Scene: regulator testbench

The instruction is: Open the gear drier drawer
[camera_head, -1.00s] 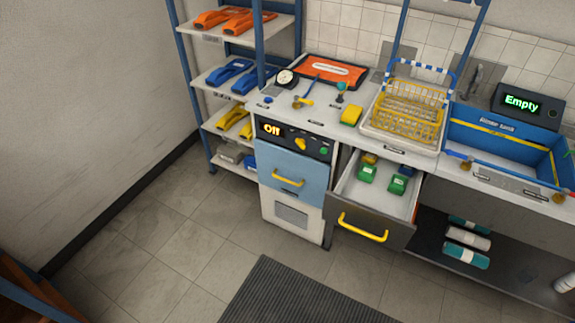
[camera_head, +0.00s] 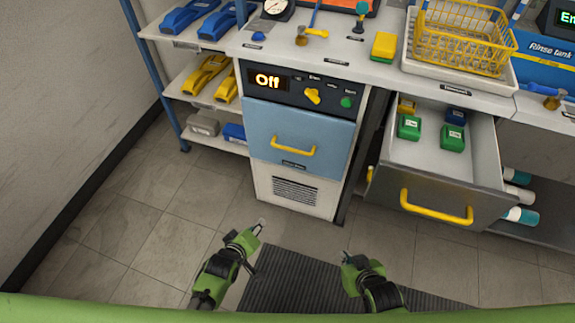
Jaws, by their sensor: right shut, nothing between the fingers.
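The gear drier (camera_head: 272,82) stands in the middle, with its display reading "Off" and a yellow knob. Its blue drawer front (camera_head: 320,132) looks closed, flush under the panel. The drawer's yellow handle (camera_head: 293,150) is clear, with nothing on it. My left gripper (camera_head: 257,229) is low in front of the drier, below and left of the handle, and apart from it; its finger state is unclear. My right gripper (camera_head: 347,257) is shut and empty, below and right of the handle, also apart from it.
A grey drawer (camera_head: 452,168) to the right stands open, holding green, blue and yellow blocks; its yellow handle (camera_head: 436,212) juts forward. A shelf rack (camera_head: 167,88) stands left. A dark ribbed mat (camera_head: 300,284) lies on the floor. Floor left of the drier is free.

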